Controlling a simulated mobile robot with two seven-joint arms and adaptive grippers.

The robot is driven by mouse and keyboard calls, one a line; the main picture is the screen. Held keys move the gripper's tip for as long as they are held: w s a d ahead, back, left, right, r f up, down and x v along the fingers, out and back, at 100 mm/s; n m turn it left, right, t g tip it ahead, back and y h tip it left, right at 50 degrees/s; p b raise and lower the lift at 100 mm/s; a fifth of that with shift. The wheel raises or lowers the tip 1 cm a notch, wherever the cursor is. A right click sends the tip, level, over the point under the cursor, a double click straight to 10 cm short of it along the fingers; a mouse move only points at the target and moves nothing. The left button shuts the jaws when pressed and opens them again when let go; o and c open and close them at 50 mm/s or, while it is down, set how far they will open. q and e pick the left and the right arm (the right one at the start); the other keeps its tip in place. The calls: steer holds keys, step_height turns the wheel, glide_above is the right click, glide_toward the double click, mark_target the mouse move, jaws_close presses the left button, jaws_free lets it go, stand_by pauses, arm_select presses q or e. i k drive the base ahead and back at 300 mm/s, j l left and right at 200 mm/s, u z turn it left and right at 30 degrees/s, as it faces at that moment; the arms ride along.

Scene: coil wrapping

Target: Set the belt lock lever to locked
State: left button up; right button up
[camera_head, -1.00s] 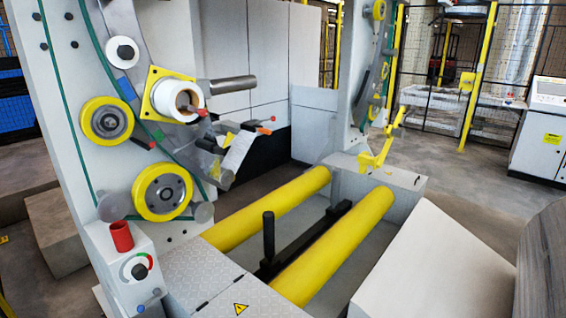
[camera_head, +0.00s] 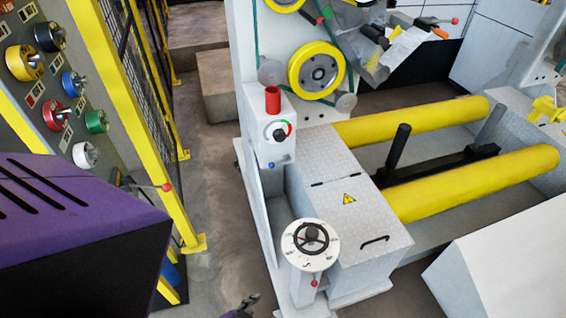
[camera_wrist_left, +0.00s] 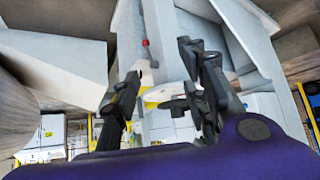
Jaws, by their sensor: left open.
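A white round dial (camera_head: 301,256) with a dark handwheel (camera_head: 311,237) tops a pedestal. A short lever with a red knob (camera_head: 314,283) hangs at its front edge. I cannot read the dial's marks or tell whether this is the belt lock lever. My left gripper (camera_head: 246,303) just shows at the bottom edge of the head view, left of and below the dial. In the left wrist view its two dark fingers (camera_wrist_left: 159,64) are spread and empty. A red knob (camera_wrist_left: 145,43) and the white disc's edge (camera_wrist_left: 165,91) appear between and beyond them. My right gripper is not in view.
A white box with a rotary knob (camera_head: 278,134) and red cylinder (camera_head: 272,100) stands behind the dial. A colored-knob panel (camera_head: 60,90) and yellow fence post (camera_head: 130,120) are at left. Yellow rollers (camera_head: 470,185) lie right.

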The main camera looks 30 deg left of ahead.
mark_target(288, 158)
steer(key=i+l+u, duration=0.3)
steer(key=l, duration=0.35)
steer(key=i+l+u, duration=0.35)
steer(key=l, duration=0.35)
